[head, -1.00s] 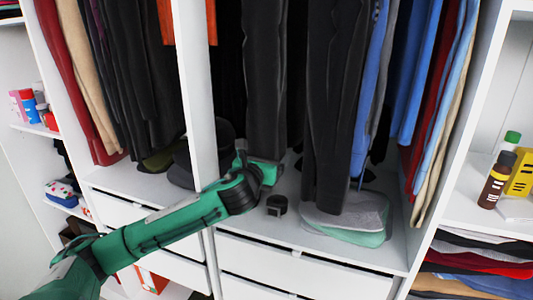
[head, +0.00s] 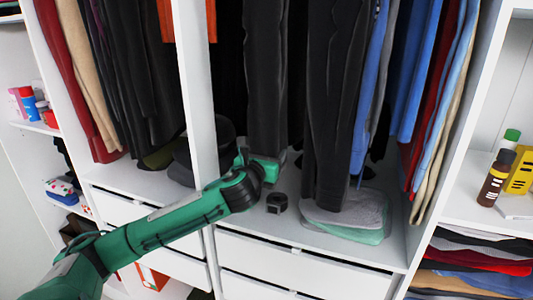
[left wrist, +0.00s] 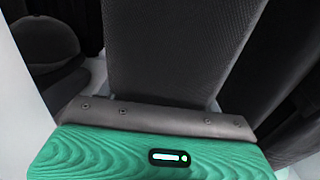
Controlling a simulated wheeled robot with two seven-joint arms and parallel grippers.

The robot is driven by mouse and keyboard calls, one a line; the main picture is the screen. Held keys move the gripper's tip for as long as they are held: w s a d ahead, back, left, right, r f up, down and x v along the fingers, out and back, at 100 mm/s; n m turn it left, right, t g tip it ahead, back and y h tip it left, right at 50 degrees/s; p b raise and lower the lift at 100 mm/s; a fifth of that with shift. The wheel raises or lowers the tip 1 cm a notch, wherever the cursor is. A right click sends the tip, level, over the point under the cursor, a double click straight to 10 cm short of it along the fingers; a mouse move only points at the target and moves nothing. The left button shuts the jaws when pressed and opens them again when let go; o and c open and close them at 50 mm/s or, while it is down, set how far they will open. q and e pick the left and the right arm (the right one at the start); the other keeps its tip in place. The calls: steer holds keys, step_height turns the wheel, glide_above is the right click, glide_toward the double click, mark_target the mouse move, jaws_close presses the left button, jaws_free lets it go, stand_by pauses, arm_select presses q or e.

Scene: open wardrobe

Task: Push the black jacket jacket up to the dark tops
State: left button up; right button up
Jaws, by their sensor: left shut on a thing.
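The black jacket (head: 267,80) hangs in the middle compartment, just right of the white upright divider. My left gripper (head: 266,165) is at its lower hem and is shut on it. In the left wrist view the jacket (left wrist: 170,50) rises straight up from behind the gripper's grey edge; the fingertips are hidden there. The dark tops (head: 332,100) hang to the right of the jacket, with a dark gap between them. Their dark cloth also shows at the right of the left wrist view (left wrist: 285,80). My right gripper is in neither view.
The white divider (head: 196,90) stands close left of my gripper. A small black object (head: 277,203) and folded grey and green cloths (head: 345,215) lie on the shelf floor. Blue garments (head: 412,70) hang further right. A dark hat (head: 222,135) sits behind the divider.

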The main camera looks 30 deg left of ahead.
arm_select(q)
steer(key=shift+d, duration=0.25)
steer(key=shift+w+d, duration=0.1)
steer(key=shift+d, duration=0.05)
steer(key=o, duration=1.6)
steer(key=shift+d, duration=0.1)
